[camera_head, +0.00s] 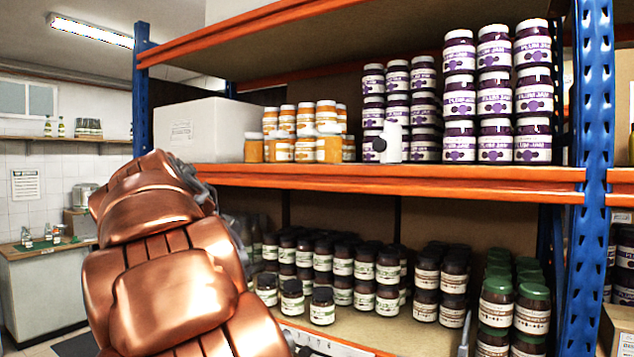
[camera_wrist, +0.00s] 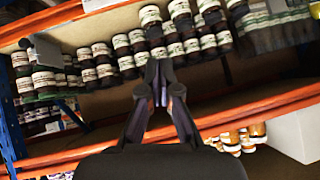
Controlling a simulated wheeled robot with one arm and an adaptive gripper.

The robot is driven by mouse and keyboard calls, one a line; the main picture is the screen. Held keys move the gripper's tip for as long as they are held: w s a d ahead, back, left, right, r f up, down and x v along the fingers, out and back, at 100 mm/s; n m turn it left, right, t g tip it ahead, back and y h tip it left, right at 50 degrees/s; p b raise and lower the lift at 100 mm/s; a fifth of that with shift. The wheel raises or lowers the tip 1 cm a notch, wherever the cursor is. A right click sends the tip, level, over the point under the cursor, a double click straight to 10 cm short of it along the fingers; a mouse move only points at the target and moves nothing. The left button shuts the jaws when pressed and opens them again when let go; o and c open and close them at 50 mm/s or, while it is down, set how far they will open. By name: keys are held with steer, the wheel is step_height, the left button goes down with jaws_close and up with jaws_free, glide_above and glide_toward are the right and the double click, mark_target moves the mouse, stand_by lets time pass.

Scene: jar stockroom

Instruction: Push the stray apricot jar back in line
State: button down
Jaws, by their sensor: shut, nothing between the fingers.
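Apricot jars with orange contents and pale lids stand in a group (camera_head: 305,147) on the upper shelf, left of the plum jars. One apricot jar (camera_head: 254,150) stands at the group's left end by the white box, and another (camera_head: 328,151) stands at the front right. I cannot tell for sure which is the stray. Some apricot jars also show at the lower right of the wrist view (camera_wrist: 231,139). My gripper (camera_wrist: 160,66) is shut and empty, apart from the apricot jars, pointing toward the dark jars. My copper arm hides the gripper in the head view.
Stacked plum jam jars (camera_head: 495,95) fill the upper shelf's right. A white box (camera_head: 205,128) stands at its left. Dark-lidded jars (camera_head: 345,270) crowd the lower shelf. An orange beam (camera_head: 400,178) edges the upper shelf, and a blue post (camera_head: 590,180) stands right.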

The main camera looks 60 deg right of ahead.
steer(key=w+d+r+m+h+b, duration=0.1)
steer(key=d+r+m+h, duration=0.1)
steer(key=d+r+m, duration=0.35)
steer(key=w+d+r+m+h+b, duration=0.1)
steer(key=d+r+m+h, duration=0.2)
steer(key=r, duration=0.5)
steer(key=m+g+h, duration=0.2)
steer(key=m+h, duration=0.2)
steer(key=m, duration=0.5)
glide_toward(322, 151)
steer(key=shift+n, duration=0.25)
steer(key=d+p, duration=0.5)
steer(key=shift+s+d+r, duration=0.15)
steer(key=shift+s+r, duration=0.05)
steer(key=shift+r, duration=0.1)
steer(key=shift+w+d+f+p, duration=0.15)
steer(key=shift+d+p, duration=0.4)
steer(key=shift+d, duration=0.4)
steer(key=shift+w, duration=0.1)
